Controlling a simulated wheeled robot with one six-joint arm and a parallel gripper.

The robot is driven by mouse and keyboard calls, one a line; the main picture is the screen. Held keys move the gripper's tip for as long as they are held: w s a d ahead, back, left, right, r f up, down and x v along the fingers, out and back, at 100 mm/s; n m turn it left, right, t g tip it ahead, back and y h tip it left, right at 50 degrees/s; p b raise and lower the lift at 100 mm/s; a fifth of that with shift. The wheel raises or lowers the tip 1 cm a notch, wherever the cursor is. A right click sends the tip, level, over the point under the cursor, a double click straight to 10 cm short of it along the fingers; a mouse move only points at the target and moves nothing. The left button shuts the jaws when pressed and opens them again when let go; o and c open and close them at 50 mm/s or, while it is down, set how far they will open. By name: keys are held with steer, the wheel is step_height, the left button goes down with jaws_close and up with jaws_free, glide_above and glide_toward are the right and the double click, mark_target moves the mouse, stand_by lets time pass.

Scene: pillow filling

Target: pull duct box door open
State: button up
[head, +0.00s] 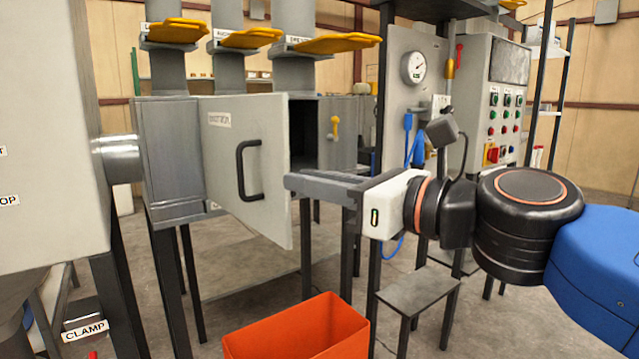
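The duct box door (265,190) is a light grey panel standing ajar, swung out from the duct box (170,150). A black D-shaped handle (244,170) is on its front face, below a small label. Dark interior shows past the door's right edge. My gripper (290,183) comes in from the right, its grey fingers pointing left. The fingertips are at the door's free edge in the picture, to the right of the handle and off it. I cannot tell whether they touch the door. The fingers are seen side-on, so the gap between them is hidden.
An orange bin (300,335) stands on the floor below the door. A small grey stool (420,292) is right of it. Yellow gate handles (325,43) stick out above the box. A control panel (500,100) stands behind my arm. A large grey cabinet (45,130) fills the left.

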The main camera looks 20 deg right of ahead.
steer(key=shift+s+d, duration=0.4)
steer(key=shift+s, duration=0.2)
